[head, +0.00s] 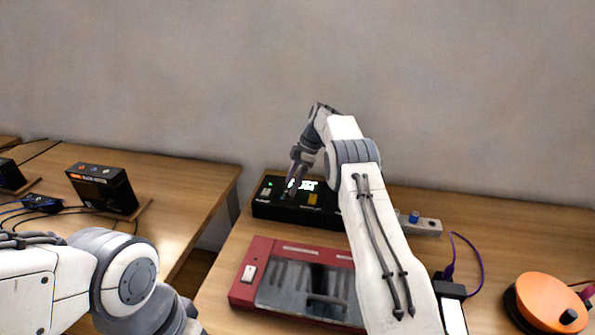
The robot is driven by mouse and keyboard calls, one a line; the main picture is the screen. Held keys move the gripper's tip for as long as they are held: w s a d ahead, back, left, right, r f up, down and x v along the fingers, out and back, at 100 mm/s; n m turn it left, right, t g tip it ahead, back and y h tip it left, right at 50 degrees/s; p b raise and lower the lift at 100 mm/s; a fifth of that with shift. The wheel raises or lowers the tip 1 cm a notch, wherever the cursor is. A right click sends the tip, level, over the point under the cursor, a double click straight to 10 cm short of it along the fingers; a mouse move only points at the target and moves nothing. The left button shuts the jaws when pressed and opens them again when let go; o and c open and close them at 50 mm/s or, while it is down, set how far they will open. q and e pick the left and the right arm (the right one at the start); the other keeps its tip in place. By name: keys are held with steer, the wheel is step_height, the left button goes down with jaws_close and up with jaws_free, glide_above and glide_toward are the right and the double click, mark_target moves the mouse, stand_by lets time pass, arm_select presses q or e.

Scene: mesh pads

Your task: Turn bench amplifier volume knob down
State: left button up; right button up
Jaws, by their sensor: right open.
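A black box (264,209), which looks like the bench amplifier, stands at the back of the right table. Its top has a green light, a lit display (307,185) and a yellow part (312,199). My right gripper (291,190) is open, pointing down at the left half of this box's top. I cannot tell whether it touches the box. No volume knob can be made out there; the gripper and forearm cover part of the box. My left arm shows at lower left, but its gripper is out of view.
A red device (243,291) with a dark window lies in front of the black box, partly behind my right arm. An orange round device (545,291) with a black knob sits at right. A power strip (428,226) and cables lie behind. A gap separates the left table (190,185).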

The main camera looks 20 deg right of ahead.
steer(key=p+v, duration=0.2)
steer(key=v, duration=0.6)
steer(key=shift+p, duration=0.35)
